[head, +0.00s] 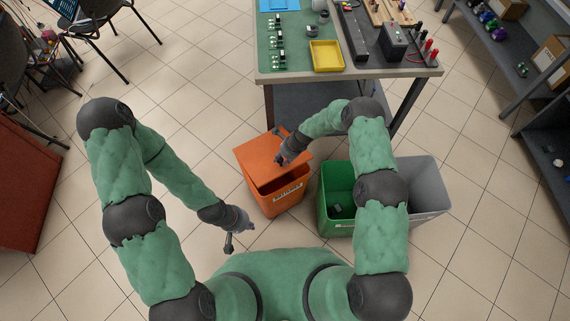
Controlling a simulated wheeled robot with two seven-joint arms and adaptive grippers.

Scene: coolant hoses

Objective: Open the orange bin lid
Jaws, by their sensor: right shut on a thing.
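The orange bin (277,203) stands on the floor in front of the workbench, with a white label on its front. Its orange lid (259,155) is raised at the near side, and a dark gap shows between lid and bin. My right gripper (281,158) is at the lid's right part and is shut on it; its fingertips are small and partly hidden. My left gripper (231,241) hangs over the floor to the lower left of the bin, apart from it. Its fingers are too small to tell whether they are open.
A green bin (327,195) with a dark item inside and a grey bin (429,185) stand right of the orange bin, partly behind my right arm. The workbench (350,73) with a yellow tray (326,56) stands behind. Floor left of the orange bin is clear.

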